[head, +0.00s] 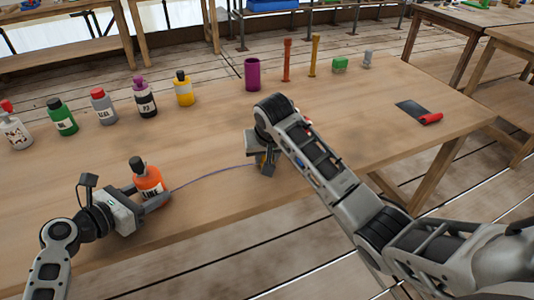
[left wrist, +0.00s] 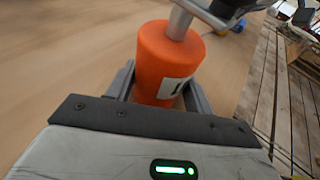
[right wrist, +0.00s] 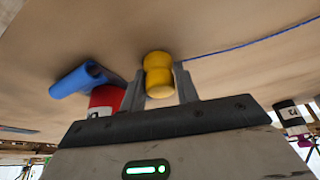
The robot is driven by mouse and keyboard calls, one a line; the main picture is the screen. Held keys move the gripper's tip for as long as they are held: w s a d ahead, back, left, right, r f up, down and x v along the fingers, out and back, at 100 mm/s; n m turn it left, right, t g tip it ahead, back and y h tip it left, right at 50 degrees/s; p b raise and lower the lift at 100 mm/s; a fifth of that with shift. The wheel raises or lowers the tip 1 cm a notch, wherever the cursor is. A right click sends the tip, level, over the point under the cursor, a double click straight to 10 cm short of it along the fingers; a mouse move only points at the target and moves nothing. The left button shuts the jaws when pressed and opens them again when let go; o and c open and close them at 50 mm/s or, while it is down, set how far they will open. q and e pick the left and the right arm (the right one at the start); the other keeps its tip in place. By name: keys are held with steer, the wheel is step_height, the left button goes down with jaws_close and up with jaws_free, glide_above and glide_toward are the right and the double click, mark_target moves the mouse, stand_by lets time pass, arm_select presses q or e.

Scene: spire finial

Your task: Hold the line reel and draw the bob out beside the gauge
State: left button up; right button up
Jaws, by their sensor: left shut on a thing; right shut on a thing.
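The orange line reel (head: 150,184), a bottle shape with a dark top and a "LINE" label, stands on the table at front left. My left gripper (head: 150,197) is shut around its body; the left wrist view shows the reel (left wrist: 165,60) between both fingers. My right gripper (right wrist: 158,88) is shut on the yellow bob (right wrist: 158,72), low over the table; the arm mostly hides it in the head view. A thin blue-purple line (head: 210,175) runs from the reel to the bob. I cannot tell for certain which thing is the gauge.
A red labelled thing (right wrist: 105,98) and a blue cylinder (right wrist: 75,80) are beside the bob in the right wrist view. Several bottles (head: 103,104), a purple cup (head: 251,74) and two thin posts stand behind. A red-handled dark tool (head: 418,112) lies right.

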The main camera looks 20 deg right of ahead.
steer(key=o, duration=1)
steer(key=shift+o, duration=0.2)
arm_select(q)
steer(key=o, duration=0.8)
arm_select(e)
steer(key=v, duration=1.2)
arm_select(q)
steer(key=shift+o, duration=0.2)
arm_select(e)
steer(key=shift+s+f, duration=0.1)
